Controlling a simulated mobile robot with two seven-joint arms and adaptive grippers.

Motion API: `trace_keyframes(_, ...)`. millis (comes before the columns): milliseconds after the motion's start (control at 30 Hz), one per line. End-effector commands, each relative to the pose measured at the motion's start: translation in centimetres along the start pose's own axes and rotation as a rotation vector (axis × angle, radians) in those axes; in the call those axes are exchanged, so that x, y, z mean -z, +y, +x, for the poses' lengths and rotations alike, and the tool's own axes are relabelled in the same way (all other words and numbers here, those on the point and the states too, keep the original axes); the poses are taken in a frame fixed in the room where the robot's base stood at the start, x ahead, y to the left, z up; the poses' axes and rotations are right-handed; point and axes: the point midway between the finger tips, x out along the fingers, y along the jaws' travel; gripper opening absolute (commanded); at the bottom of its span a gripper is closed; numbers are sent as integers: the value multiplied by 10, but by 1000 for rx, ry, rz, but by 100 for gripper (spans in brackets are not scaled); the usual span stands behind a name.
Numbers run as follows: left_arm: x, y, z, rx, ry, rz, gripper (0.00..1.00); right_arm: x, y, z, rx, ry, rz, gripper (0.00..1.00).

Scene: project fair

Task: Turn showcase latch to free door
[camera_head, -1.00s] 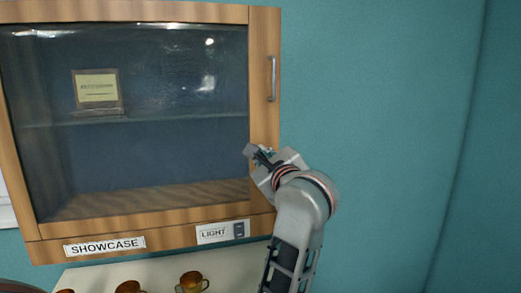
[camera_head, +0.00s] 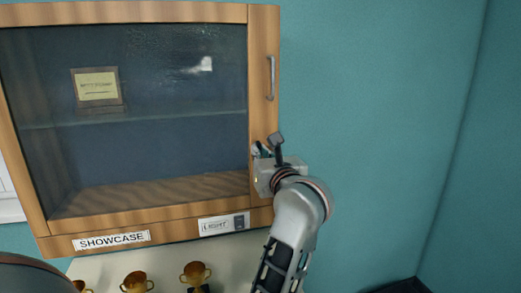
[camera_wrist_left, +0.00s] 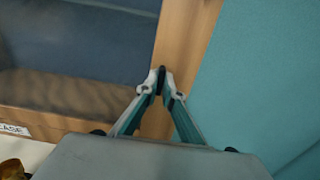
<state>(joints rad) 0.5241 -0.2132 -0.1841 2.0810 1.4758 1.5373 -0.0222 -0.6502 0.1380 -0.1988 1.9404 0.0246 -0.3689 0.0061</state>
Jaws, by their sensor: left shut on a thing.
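The showcase (camera_head: 120,232) is a wooden cabinet with a glass door, which looks closed. My left gripper (camera_head: 262,150) is at the lower part of the door's right wooden stile. In the left wrist view its fingertips (camera_wrist_left: 161,82) are close together on a small dark latch (camera_wrist_left: 160,80) in front of the wood. The fingers cover most of the latch, so its exact angle cannot be told. A vertical metal handle (camera_head: 271,78) is higher on the same stile, apart from the gripper. My right gripper is not in view.
A framed plaque (camera_head: 97,87) stands on the glass shelf inside. A light switch (camera_head: 239,222) is on the lower rail, below the gripper. Gold trophies (camera_head: 195,273) stand on a pale surface underneath. The teal wall to the right is clear.

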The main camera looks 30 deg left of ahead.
Motion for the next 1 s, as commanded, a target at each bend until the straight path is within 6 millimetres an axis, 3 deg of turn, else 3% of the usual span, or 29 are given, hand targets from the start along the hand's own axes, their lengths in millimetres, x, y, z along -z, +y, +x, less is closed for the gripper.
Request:
trace_keyframes(433,-2,1,0,-2,-5,12,0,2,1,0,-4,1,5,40)
trace_keyframes(500,-2,1,0,-2,-5,12,22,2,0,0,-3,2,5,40)
trace_keyframes(533,-2,0,0,-2,-4,11,24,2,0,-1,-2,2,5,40)
trace_keyframes(1000,0,0,0,0,-2,8,24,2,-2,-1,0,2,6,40)
